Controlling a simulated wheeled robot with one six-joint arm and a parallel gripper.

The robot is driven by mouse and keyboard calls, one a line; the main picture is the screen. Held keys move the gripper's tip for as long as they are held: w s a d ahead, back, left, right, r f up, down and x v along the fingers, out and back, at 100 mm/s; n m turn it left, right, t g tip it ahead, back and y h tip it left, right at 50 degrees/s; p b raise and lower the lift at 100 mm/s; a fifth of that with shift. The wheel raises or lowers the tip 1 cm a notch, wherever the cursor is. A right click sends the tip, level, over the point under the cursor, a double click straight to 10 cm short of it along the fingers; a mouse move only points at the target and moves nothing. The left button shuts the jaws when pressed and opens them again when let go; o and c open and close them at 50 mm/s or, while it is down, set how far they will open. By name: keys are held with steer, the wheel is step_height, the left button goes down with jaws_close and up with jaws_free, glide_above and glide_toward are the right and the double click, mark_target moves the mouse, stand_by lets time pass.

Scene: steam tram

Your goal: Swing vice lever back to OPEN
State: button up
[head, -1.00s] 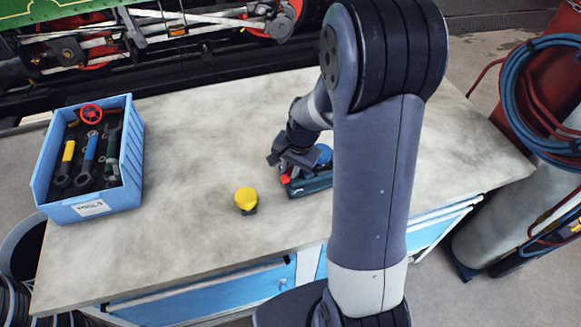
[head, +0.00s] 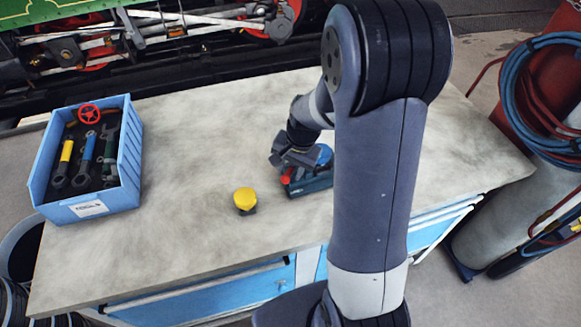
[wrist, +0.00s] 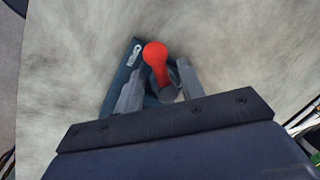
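The vice (head: 312,186) is a dark teal block with a blue round part on top. It stands on the workbench, partly hidden behind my arm in the head view. Its lever has a red knob (head: 286,176), which also shows in the wrist view (wrist: 155,55). My gripper (head: 284,163) is over the vice's left end. In the wrist view its two fingers (wrist: 160,72) are apart, one on each side of the red lever, with gaps visible. Whether either finger touches the lever is unclear.
A yellow-topped knob (head: 245,199) stands on the bench (head: 190,240) left of the vice. A blue bin (head: 133,165) of tools is at the bench's left end. Hoses and a cylinder (head: 525,210) stand off the right end. The bench between bin and vice is mostly clear.

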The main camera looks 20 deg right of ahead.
step_height(320, 180, up, 11)
steer(key=s+d, duration=0.1)
steer(key=shift+s+d+f+b, duration=0.2)
steer(key=shift+d+b, duration=0.1)
stand_by(0.7)
steer(key=f, duration=0.3)
steer(key=w+a+f, duration=0.1)
steer(key=f, duration=0.6)
steer(key=shift+w+a+f+p, duration=0.15)
steer(key=shift+a+f+p, duration=0.15)
steer(key=shift+f, duration=0.1)
steer(key=shift+r+p, duration=0.15)
steer(key=shift+p, duration=0.15)
steer(key=shift+a+m, duration=0.1)
steer(key=shift+m, duration=0.2)
steer(key=shift+b, duration=0.3)
